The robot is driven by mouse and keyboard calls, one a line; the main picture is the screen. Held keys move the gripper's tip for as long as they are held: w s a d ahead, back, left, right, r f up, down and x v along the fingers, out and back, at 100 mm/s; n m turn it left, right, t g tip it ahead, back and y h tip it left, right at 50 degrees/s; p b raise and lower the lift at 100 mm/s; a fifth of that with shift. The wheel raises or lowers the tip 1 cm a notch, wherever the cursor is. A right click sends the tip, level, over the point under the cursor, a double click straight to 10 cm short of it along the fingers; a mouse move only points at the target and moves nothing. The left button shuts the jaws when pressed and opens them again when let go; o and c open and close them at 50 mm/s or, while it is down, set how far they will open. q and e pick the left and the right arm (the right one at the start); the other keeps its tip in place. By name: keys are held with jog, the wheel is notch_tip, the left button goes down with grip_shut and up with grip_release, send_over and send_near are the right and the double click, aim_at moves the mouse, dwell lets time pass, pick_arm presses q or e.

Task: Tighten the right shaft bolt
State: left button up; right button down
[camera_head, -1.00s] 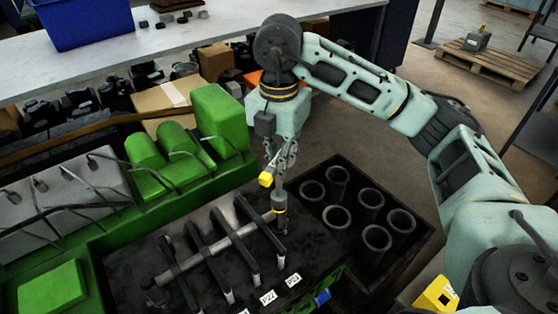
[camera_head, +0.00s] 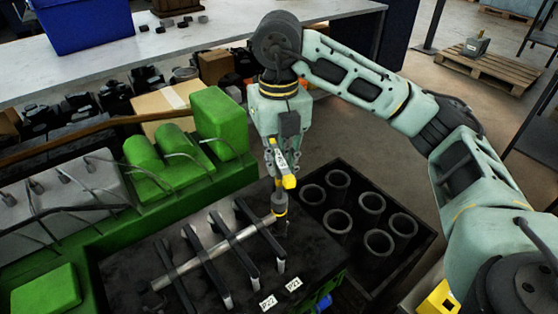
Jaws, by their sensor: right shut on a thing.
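The metal shaft (camera_head: 201,256) lies across several dark rocker bars (camera_head: 228,241) on the black top of the engine. My right gripper (camera_head: 278,155) is above the shaft's right end, shut on a grey and yellow tool (camera_head: 289,181). The tool points down, and its lower end is at the shaft's right end. The right shaft bolt is hidden under the tool, so I cannot tell whether the tool is seated on it. My left gripper is not in view.
Several dark cylinder sleeves (camera_head: 372,202) stand in a black crate (camera_head: 432,236) right of the engine. Green engine covers (camera_head: 219,122) rise at the left. White labels (camera_head: 293,284) sit at the engine's front edge. A bench (camera_head: 200,38) with a blue bin (camera_head: 85,22) stands behind.

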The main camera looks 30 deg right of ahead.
jog(key=n, duration=0.4)
jog(key=shift+n, duration=0.3)
jog(key=n+b, duration=0.1)
jog(key=n, duration=0.2)
jog(key=shift+n, duration=0.4)
jog(key=n, duration=0.3)
jog(key=shift+n, duration=0.3)
jog(key=n, duration=0.4)
jog(key=shift+b, duration=0.4)
jog(key=shift+f, duration=0.1)
